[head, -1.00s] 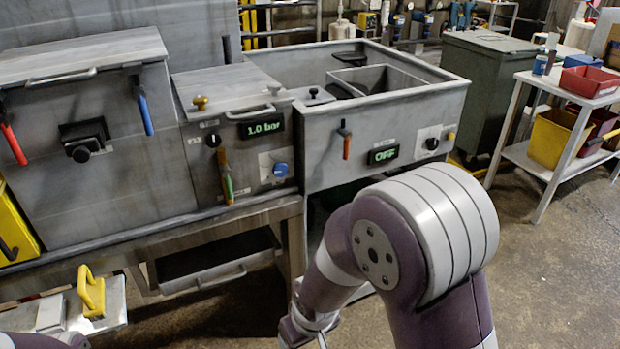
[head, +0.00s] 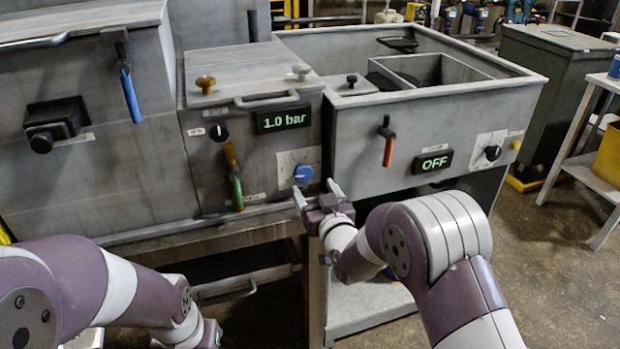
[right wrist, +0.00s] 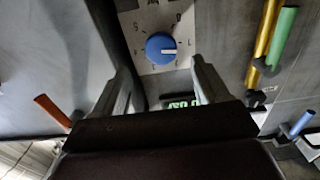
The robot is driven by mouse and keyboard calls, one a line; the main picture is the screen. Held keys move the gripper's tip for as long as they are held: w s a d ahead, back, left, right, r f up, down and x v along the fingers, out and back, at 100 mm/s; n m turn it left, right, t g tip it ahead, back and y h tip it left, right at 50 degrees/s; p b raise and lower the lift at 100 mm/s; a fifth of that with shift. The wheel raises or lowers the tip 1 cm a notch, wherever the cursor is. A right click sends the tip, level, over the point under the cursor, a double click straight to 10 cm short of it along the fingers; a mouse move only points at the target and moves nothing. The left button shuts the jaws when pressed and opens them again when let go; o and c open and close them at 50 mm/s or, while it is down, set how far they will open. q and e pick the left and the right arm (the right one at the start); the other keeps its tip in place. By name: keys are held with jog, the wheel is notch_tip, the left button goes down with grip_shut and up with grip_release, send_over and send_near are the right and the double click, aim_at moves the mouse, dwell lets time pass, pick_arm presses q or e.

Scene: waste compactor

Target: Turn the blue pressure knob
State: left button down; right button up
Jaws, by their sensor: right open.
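The blue pressure knob (head: 303,173) sits on a pale dial plate on the front of the middle machine unit, below a green display (head: 283,119) that reads 1.0 bar. In the right wrist view the knob (right wrist: 160,47) shows a white pointer line, and the plate around it has letter marks. My right gripper (head: 316,190) is open and empty, just below and in front of the knob. In the wrist view its two fingers (right wrist: 160,80) point toward the knob, apart from it. My left arm is at the lower left; its gripper (head: 212,335) is low and its fingers are not clear.
A green-and-orange lever (head: 233,178) hangs left of the knob. A red-handled lever (head: 387,142) and an OFF display (head: 433,162) are on the open bin unit to the right. A dark bin (head: 548,100) stands at the back right.

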aim_at(304, 174)
jog(key=x, duration=0.4)
jog(key=shift+w+a+r, duration=0.15)
jog(key=shift+w+a, duration=0.1)
jog(key=shift+w, duration=0.05)
jog(key=shift+w+a, duration=0.1)
jog(key=shift+w, duration=0.35)
jog(key=c, duration=1)
